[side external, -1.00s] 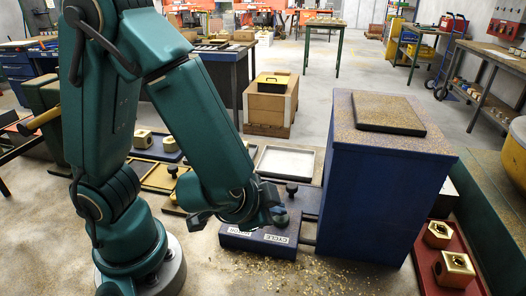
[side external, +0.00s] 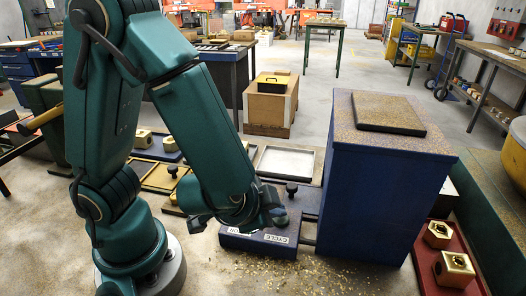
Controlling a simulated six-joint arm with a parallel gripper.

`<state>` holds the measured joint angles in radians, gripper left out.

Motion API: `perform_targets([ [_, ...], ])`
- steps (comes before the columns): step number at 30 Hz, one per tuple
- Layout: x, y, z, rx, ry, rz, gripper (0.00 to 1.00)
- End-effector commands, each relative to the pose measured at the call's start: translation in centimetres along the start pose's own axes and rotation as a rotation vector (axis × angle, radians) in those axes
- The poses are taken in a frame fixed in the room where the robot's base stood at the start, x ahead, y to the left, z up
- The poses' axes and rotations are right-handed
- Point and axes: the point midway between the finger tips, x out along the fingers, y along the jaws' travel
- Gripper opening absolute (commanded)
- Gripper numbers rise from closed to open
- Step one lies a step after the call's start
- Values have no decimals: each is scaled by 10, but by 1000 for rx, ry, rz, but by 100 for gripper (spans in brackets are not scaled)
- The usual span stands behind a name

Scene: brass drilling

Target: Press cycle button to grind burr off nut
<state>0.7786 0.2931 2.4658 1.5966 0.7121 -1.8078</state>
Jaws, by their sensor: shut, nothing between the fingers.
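A blue control box (side external: 262,246) with a white CYCLE label (side external: 277,239) sits low on the floor, left of the tall blue cabinet (side external: 375,200). My gripper (side external: 274,218) is shut and empty, pointing down at the top of this box. My wrist hides much of the box top and part of a second label. I cannot see the cycle button clearly, nor tell whether the fingertips touch it. Two brass nuts, an upper one (side external: 438,235) and a lower one (side external: 455,269), sit on a red tray (side external: 425,262) at the right. I cannot make out a burr.
A black knob (side external: 291,188) stands just behind my wrist. A pale shallow tray (side external: 288,163) lies farther back. More brass nuts (side external: 143,140) sit on trays at the left. Brass chips (side external: 245,267) litter the floor in front of the box.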

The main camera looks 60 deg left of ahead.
Motion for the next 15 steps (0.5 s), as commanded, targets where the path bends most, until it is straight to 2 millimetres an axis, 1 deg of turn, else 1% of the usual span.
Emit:
perform_targets([
  [7, -9, -7, -7, -5, 2, 0, 0],
  [15, -11, -8, -8, 0, 0, 1, 0],
])
